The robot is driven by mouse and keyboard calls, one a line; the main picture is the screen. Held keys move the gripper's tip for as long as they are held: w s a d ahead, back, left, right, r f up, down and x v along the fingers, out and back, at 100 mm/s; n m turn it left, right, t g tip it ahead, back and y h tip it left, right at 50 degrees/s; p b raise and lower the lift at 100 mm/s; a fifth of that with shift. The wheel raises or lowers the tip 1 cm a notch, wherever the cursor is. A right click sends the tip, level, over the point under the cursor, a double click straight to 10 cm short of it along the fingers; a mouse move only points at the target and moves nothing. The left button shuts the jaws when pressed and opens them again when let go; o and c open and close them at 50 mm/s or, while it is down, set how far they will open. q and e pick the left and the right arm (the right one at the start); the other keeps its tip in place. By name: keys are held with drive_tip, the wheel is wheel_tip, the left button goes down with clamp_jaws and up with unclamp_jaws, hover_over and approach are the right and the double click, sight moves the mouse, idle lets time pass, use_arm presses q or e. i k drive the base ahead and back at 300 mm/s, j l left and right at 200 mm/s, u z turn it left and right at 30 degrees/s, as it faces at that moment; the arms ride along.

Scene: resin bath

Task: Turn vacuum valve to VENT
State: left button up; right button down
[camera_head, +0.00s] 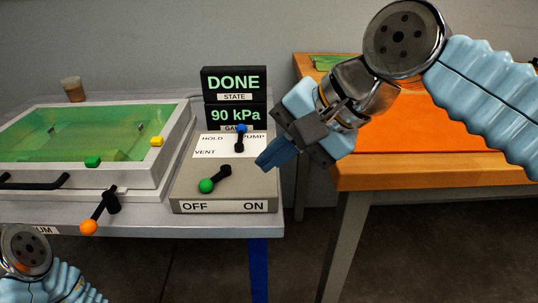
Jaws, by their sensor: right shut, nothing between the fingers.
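The valve lever, black with a blue knob (242,129), stands on the white label plate (208,147) marked HOLD, PUMP and VENT. Its knob points up the plate, next to the word PUMP and away from VENT at the lower left. My right gripper (268,158) is shut and empty, just right of the lever and apart from it in the picture. Its blue fingers point down and left. The display (235,83) reads DONE and 90 kPa. My left arm shows at the bottom left, but its gripper is out of view.
A green-knobbed lever (207,186) sits below on the same box (256,187), toward OFF. The resin bath (90,135) with its green lid is at left, with an orange-knobbed lever (89,227) in front. A wooden table (420,176) stands at right, beyond a gap.

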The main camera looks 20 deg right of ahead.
sight(241, 129)
drive_tip(key=k, duration=1)
